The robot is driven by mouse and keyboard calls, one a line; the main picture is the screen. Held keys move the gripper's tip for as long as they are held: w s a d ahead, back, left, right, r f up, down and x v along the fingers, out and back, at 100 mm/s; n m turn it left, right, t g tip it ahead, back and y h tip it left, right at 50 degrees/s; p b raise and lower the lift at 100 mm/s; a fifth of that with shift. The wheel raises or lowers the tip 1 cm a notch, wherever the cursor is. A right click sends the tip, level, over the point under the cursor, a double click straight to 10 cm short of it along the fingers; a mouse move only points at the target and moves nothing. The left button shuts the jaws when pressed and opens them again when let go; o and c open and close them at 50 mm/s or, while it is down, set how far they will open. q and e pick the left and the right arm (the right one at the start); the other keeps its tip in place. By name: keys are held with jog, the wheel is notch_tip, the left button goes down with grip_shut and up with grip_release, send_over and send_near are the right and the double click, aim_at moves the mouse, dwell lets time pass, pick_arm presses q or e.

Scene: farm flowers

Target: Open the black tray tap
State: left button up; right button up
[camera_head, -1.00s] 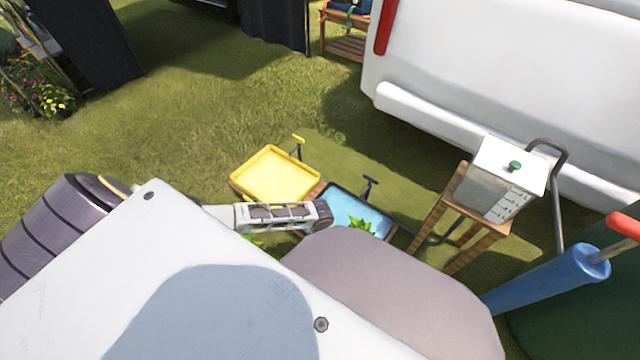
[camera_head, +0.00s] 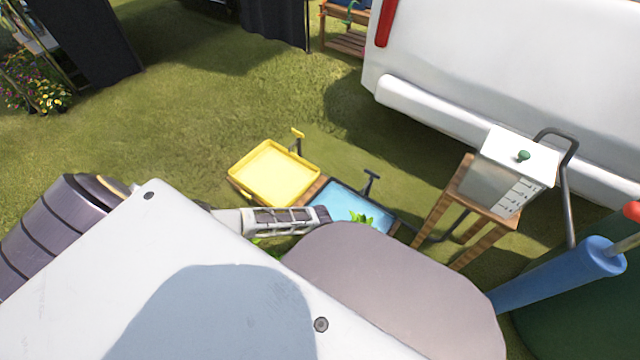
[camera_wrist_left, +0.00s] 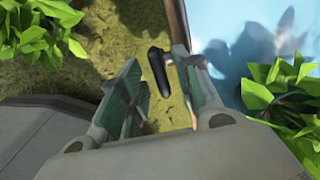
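The black-rimmed tray (camera_head: 394,212) holds blue water and shows at the middle of the head view, partly hidden by my own body. A black T-shaped tap (camera_head: 370,183) stands at its far side. In the left wrist view, the tray's dark rim (camera_wrist_left: 178,22) and water are at the right. My left gripper (camera_wrist_left: 157,61) is open there, with a black tap handle (camera_wrist_left: 155,74) between its two fingers and no clear grip on it. I cannot tell whether this is the same tap. The left fingers are hidden in the head view. My right gripper is out of view.
A yellow tray (camera_head: 243,190) with a yellow tap (camera_head: 297,139) sits beside the black one. A white box (camera_head: 505,172) on a wooden stand (camera_head: 432,212) is to the right. Leafy plants (camera_wrist_left: 265,80) flank the left gripper. Open grass lies beyond the trays.

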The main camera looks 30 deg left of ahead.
pick_arm(q)
jog(key=shift+f, duration=0.1)
grip_shut()
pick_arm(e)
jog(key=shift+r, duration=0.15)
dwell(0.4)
pick_arm(q)
jog(key=n+p, duration=0.3)
jog(key=shift+d+n+p, duration=0.1)
jog(key=shift+n+p, duration=0.3)
jog(key=n+p, duration=0.5)
jog(key=n, duration=0.3)
jog(key=shift+n, duration=0.3)
jog(key=n+p, duration=0.1)
jog(key=n, duration=0.3)
jog(key=shift+d, duration=0.1)
jog(key=shift+n+p, duration=0.3)
jog(key=shift+n, duration=0.5)
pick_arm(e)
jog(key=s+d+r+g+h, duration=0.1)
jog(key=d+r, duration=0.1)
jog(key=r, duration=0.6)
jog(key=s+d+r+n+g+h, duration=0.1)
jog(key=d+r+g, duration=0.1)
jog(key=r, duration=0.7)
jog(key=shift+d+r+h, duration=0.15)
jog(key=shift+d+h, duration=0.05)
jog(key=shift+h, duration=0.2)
